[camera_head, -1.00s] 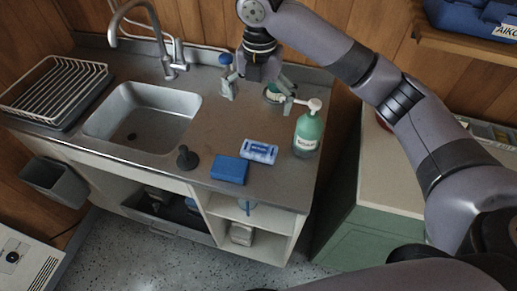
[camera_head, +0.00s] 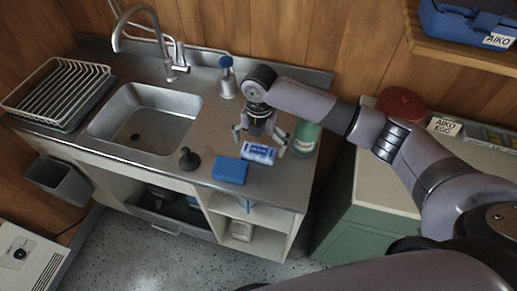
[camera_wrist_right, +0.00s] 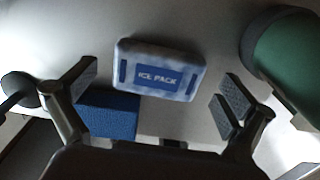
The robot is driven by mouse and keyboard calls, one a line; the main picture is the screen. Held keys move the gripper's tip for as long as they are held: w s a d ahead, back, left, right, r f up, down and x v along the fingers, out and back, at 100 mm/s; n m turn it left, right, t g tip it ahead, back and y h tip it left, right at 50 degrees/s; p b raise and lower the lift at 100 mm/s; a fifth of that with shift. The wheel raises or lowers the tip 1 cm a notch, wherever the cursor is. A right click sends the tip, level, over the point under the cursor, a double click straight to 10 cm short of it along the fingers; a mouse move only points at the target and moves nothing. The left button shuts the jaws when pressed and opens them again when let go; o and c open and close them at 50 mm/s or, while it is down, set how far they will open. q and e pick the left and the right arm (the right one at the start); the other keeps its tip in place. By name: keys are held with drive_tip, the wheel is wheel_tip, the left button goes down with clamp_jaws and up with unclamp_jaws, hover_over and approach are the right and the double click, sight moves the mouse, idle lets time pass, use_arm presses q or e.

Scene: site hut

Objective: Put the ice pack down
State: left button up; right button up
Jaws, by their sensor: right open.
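The ice pack (camera_head: 259,153), a small pale pack with a blue label, lies flat on the steel counter (camera_head: 215,125) to the right of the sink. It also shows in the right wrist view (camera_wrist_right: 160,70), label up. My right gripper (camera_head: 260,142) is open just above and behind the pack in the head view. In the wrist view its fingers (camera_wrist_right: 158,92) stand wide apart, one towards each end of the pack, with nothing between the pads. I cannot tell the exact height above the counter. My left gripper is not in view.
A blue sponge-like block (camera_head: 230,171) lies close beside the pack. A green bottle (camera_head: 305,136) stands to its right, partly behind my arm. A black plunger-like object (camera_head: 189,158) and a blue-topped bottle (camera_head: 227,78) stand on the counter. The sink (camera_head: 145,118) is at left.

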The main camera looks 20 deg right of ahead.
sight(259, 148)
drive_tip(key=shift+f, duration=0.6)
drive_tip(key=c, duration=1.3)
drive_tip(key=shift+r, duration=0.1)
wheel_tip(259, 148, up, 18)
drive_tip(key=r+b, duration=0.1)
drive_tip(key=b, duration=0.1)
drive_tip(key=s+d+f+m, duration=0.1)
drive_tip(key=s+f+m, duration=0.2)
drive_tip(key=s+m, duration=0.4)
drive_tip(key=s+d+f+m, duration=0.2)
drive_tip(key=s+m, duration=0.5)
drive_tip(key=m, duration=1.5)
drive_tip(key=shift+s+d+f, duration=0.2)
drive_tip(key=shift+s+f, duration=0.2)
drive_tip(key=shift+f, duration=0.25)
